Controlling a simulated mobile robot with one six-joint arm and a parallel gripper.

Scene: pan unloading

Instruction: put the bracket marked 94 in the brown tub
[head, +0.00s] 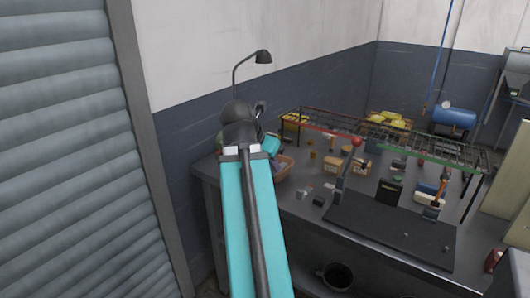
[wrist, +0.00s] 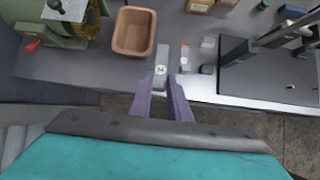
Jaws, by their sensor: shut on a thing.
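In the wrist view, my gripper (wrist: 161,86) has its two purple fingers closed on a grey bracket (wrist: 161,54). A round white label on the bracket carries a two-digit number that looks like 94, though it is small. The bracket is near the front edge of the bench; I cannot tell whether it still touches the bench top. The brown tub (wrist: 149,35) is just beyond and to the left of it, with an empty-looking inside.
Other small grey pieces, one with a label (wrist: 184,57), stand right of the held bracket. A green machine (wrist: 62,27) with a coil is left of the tub. A dark mat (wrist: 270,85) lies to the right. A wire rack (head: 400,146) spans the bench behind.

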